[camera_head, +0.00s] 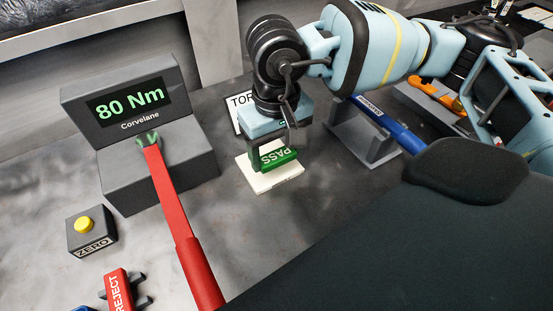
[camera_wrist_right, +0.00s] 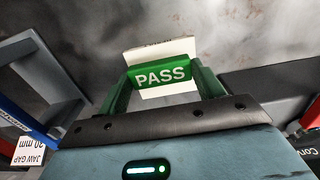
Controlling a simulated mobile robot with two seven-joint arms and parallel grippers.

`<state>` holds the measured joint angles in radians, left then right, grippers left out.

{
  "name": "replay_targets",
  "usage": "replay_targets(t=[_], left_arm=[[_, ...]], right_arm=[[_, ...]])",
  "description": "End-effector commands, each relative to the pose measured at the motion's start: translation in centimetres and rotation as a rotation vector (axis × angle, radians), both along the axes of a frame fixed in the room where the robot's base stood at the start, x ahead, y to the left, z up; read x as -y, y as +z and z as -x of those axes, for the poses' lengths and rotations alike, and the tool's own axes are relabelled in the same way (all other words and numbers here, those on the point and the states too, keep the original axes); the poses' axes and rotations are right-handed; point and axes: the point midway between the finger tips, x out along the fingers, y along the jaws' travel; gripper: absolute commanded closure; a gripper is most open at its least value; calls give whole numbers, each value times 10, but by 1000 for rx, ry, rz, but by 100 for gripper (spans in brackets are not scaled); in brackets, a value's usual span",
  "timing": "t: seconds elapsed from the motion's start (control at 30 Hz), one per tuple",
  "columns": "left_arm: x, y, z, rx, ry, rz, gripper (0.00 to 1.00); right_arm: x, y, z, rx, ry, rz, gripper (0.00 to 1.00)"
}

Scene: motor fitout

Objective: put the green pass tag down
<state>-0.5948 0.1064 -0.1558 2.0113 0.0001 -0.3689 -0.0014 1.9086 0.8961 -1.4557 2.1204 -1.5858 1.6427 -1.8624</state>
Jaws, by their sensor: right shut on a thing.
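The green PASS tag (camera_head: 277,157) is between the fingers of my right gripper (camera_head: 272,162), which is shut on it. The tag is over a white card or plate (camera_head: 262,178) on the grey bench; I cannot tell whether it touches the plate. In the right wrist view the tag (camera_wrist_right: 162,75) faces the camera, with the right gripper's fingers (camera_wrist_right: 162,92) on either side. The white plate (camera_wrist_right: 160,48) shows behind it there. My left gripper is not in view.
A grey tester (camera_head: 145,130) reading 80 Nm has a red-handled wrench (camera_head: 180,220) at its front. A yellow-button ZERO box (camera_head: 92,232) and a red REJECT tag (camera_head: 118,290) are at left. A blue tool (camera_head: 390,122) rests on a grey stand (camera_head: 360,138) at right.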

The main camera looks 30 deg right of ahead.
Motion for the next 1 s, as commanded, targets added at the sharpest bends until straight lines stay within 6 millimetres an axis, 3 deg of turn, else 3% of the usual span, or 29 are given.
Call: replay_targets(t=[0.27, 0.67, 0.7, 0.8, 0.87, 1.0], left_arm=[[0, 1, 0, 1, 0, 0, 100], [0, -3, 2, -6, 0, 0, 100], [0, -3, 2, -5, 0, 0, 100], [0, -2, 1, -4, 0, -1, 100], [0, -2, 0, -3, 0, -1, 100], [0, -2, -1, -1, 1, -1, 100]], right_arm=[[0, -33, 1, -3, -1, 1, 54], [0, -40, 1, -2, 0, 0, 54], [0, -39, 0, -1, 0, 0, 29], [0, -38, 0, -1, 0, 0, 16], [0, -38, 0, -1, 0, 0, 11], [0, -38, 0, -1, 0, 0, 11]])
